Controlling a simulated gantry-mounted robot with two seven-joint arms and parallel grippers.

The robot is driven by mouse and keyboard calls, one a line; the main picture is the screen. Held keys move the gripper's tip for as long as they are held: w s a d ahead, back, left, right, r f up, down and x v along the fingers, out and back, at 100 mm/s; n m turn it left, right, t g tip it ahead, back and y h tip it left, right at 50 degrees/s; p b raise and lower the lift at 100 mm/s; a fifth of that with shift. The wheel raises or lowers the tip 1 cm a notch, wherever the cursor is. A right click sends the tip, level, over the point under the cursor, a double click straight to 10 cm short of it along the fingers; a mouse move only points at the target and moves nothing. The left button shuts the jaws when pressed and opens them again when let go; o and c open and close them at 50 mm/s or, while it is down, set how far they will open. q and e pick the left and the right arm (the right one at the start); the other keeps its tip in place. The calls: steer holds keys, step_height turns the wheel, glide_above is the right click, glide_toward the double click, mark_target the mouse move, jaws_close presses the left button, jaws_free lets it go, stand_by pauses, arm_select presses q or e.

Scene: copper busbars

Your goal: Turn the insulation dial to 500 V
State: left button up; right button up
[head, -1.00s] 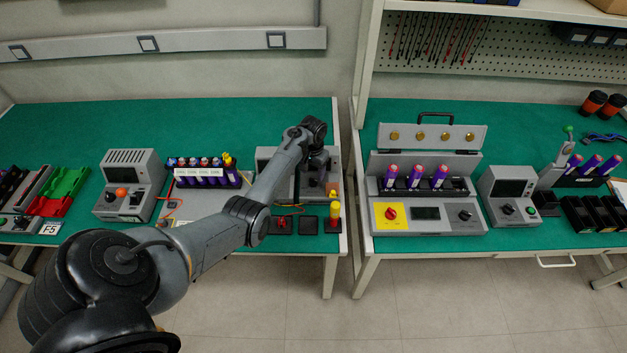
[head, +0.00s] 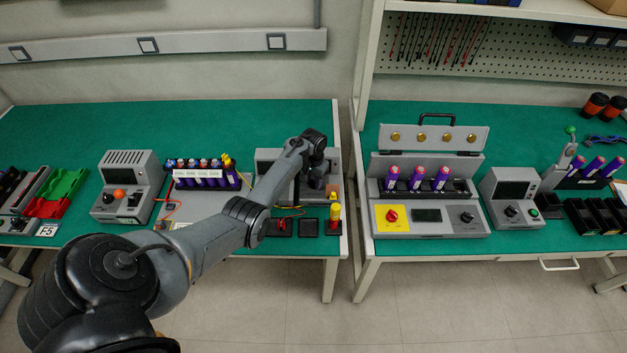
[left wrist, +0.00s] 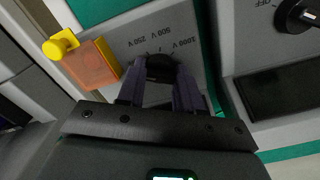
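The insulation tester (head: 268,158) stands at the right end of the left bench, largely hidden behind my left arm in the head view. In the left wrist view its grey panel (left wrist: 205,88) shows upside down, with the labels 250 V, 500 V and 1000 V around the black insulation dial (left wrist: 160,64). My left gripper (left wrist: 160,76) has its two fingers on either side of the dial, seemingly closed against it. The dial's pointer is hard to make out, so I cannot tell its setting. My right gripper is not in view.
Beside the dial is an orange translucent cover (left wrist: 95,64) with a yellow knob (left wrist: 61,43). Another black knob marked OFF (left wrist: 296,15) is on the neighbouring panel. A narrow gap separates the two benches.

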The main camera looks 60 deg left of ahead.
arm_select(q)
steer(key=shift+c, duration=1.4)
steer(key=m+p, duration=0.1)
steer(key=m, duration=0.1)
steer(key=shift+r+m+p, duration=0.15)
steer(key=shift+m+p, duration=0.25)
steer(key=m+p, duration=0.1)
steer(key=m, duration=0.2)
steer(key=shift+a+m, duration=0.1)
steer(key=shift+m, duration=0.2)
steer(key=m, duration=0.4)
steer(key=shift+f+m, duration=0.2)
steer(key=shift+m, duration=0.1)
steer(key=m+b, duration=0.1)
steer(key=m, duration=0.3)
steer(key=shift+m, duration=0.3)
